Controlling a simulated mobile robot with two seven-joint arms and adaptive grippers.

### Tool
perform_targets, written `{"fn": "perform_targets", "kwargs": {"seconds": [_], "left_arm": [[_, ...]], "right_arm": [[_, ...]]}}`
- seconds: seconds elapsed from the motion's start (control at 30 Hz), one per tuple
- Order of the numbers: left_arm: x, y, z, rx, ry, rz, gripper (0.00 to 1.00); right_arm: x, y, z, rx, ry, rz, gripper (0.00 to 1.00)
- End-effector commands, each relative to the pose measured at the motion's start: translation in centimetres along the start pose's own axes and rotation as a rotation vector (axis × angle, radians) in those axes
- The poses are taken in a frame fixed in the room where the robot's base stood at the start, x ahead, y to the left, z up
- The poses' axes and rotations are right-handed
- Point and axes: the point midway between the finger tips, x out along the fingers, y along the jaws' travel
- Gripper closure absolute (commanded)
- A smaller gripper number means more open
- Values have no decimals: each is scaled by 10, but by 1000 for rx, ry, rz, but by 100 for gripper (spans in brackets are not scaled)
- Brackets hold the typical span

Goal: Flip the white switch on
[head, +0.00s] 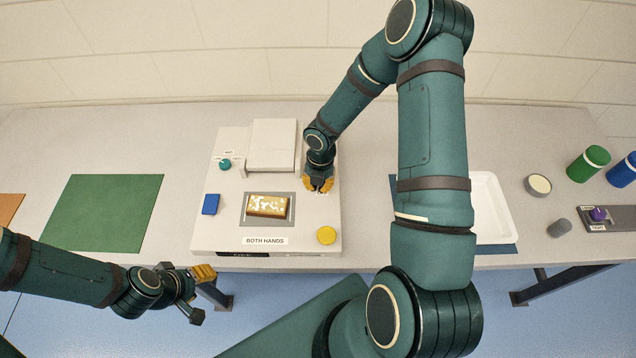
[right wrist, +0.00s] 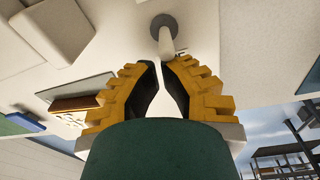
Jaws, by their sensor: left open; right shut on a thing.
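The white switch (right wrist: 166,42) is a pale lever on a round grey base, seen in the right wrist view. My right gripper (right wrist: 163,72) is shut on the lever's end, its yellow fingers on either side. In the head view my right gripper (head: 319,184) is at the right side of the white press (head: 215,235), and it and my arm hide the switch there. My left gripper (head: 202,294) is open and empty, off the table's front edge at the lower left.
The press carries a blue button (head: 211,204), a yellow button (head: 326,235), a teal knob (head: 225,164) and a brown-and-white plate (head: 268,206). A green mat (head: 105,213) lies left.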

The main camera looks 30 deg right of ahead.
Motion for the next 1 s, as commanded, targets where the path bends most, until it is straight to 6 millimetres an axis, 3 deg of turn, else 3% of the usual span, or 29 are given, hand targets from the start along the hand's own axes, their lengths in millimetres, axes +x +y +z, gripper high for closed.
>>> {"fn": "perform_targets", "kwargs": {"seconds": [0.27, 1.0], "left_arm": [[-5, 2, -1, 0, 0, 1, 53], [-10, 3, -1, 0, 0, 2, 53]], "right_arm": [[-1, 0, 2, 1, 3, 0, 100], [-4, 1, 6, 13, 214, -31, 100]]}}
